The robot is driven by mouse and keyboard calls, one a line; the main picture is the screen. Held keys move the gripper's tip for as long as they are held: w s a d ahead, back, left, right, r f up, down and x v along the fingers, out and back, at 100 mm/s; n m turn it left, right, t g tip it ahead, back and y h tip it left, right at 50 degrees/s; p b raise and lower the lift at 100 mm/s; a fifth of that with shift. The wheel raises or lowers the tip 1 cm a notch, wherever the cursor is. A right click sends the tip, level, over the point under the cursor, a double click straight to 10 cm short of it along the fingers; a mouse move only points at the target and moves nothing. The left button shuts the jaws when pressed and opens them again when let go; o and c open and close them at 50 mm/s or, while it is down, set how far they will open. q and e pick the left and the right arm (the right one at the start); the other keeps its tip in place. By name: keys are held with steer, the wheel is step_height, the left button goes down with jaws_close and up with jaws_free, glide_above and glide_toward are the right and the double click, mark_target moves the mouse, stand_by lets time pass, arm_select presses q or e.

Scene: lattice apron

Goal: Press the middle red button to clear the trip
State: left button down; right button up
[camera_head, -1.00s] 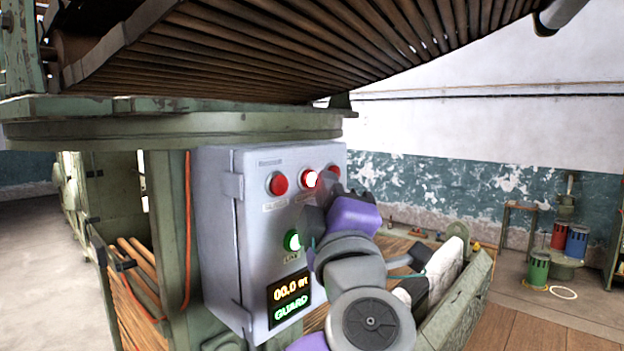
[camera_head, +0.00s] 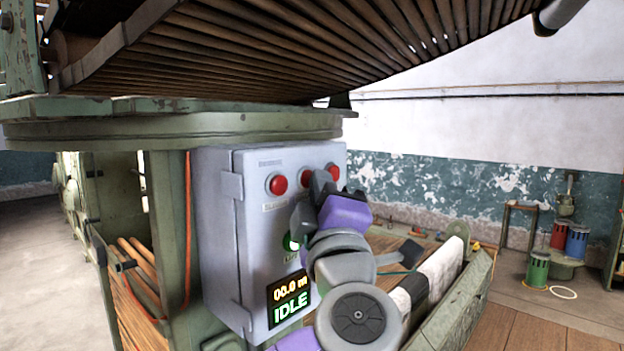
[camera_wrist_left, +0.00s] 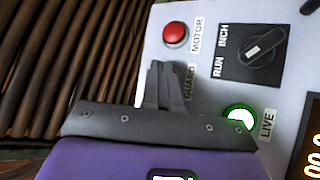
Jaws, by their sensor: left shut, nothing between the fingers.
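A grey control box (camera_head: 262,225) carries a row of three red buttons. The left red button (camera_head: 278,184) shows fully, the middle red button (camera_head: 307,175) shows only in part beside my fingers, and the right red button (camera_head: 333,171) is partly covered. My left gripper (camera_head: 318,182) is shut and empty, its tips at the middle button. In the left wrist view, the fingers (camera_wrist_left: 166,84) lie over the spot beside the GUARD label (camera_wrist_left: 190,82), hiding most of that button; whether they touch it I cannot tell. The MOTOR button (camera_wrist_left: 175,34) is clear. My right gripper is out of view.
A green lit LIVE button (camera_wrist_left: 240,115) and a RUN/INCH knob (camera_wrist_left: 263,47) sit near the fingers. The display (camera_head: 289,302) reads IDLE. A slatted wooden lattice (camera_head: 300,55) hangs above the box.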

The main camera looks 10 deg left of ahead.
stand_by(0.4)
arm_select(q)
steer(key=shift+s+d, duration=0.55)
steer(key=shift+d, duration=0.1)
steer(key=shift+s+d+p, duration=0.25)
steer(key=shift+s+d, duration=0.5)
steer(key=shift+d, duration=0.3)
steer(key=shift+s+d+p, duration=0.2)
steer(key=shift+s+d, duration=0.5)
steer(key=shift+d, duration=0.3)
steer(key=shift+f, duration=0.1)
